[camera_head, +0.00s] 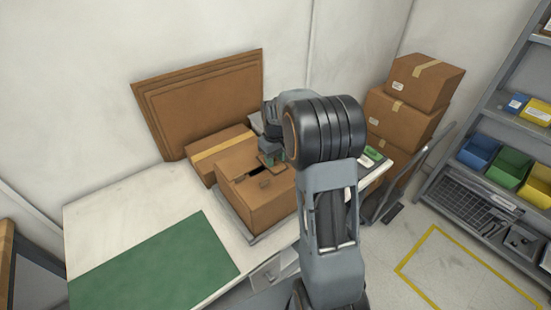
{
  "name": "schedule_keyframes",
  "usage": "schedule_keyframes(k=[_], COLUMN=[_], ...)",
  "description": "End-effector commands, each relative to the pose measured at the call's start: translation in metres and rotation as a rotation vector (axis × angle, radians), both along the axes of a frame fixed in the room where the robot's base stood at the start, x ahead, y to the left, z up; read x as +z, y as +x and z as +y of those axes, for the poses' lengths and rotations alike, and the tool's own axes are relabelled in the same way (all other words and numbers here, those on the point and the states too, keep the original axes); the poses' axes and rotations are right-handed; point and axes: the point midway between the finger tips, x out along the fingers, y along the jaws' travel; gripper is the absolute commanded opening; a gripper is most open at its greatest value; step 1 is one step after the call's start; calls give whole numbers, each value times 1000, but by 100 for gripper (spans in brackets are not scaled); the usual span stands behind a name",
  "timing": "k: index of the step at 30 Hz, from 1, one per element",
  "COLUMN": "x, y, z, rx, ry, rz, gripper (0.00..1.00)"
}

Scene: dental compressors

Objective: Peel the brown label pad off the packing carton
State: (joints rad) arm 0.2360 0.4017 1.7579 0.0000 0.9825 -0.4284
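The packing carton (262,212) is a brown box on the white bench, in the middle of the view. A dark slot shows in its top. A small brown patch (265,184) lies by its top front edge; I cannot tell if this is the label pad. My gripper (270,160) is over the back of the carton's top, partly hidden by my arm. A small flat brown piece (266,161) shows at its fingertips. I cannot tell if the fingers hold it or if it lies on the carton.
A taped carton (216,151) and flat cardboard sheets (205,100) stand behind. A green mat (155,268) lies clear at the bench's front left. Stacked boxes (400,123) stand at the right, beside a shelf with coloured bins (510,165). The floor inside the yellow outline is clear.

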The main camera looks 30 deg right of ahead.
Motion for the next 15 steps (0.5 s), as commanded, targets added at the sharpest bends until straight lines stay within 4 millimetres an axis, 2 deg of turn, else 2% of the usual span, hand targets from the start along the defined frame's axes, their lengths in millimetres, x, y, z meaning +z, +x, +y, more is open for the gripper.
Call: schedule_keyframes(k=[5,14,15], x=[-7,-8,-8], y=[0,0,0], z=[0,0,0], rx=[0,0,0], ry=[0,0,0], rz=[0,0,0], gripper=[38,38,34])
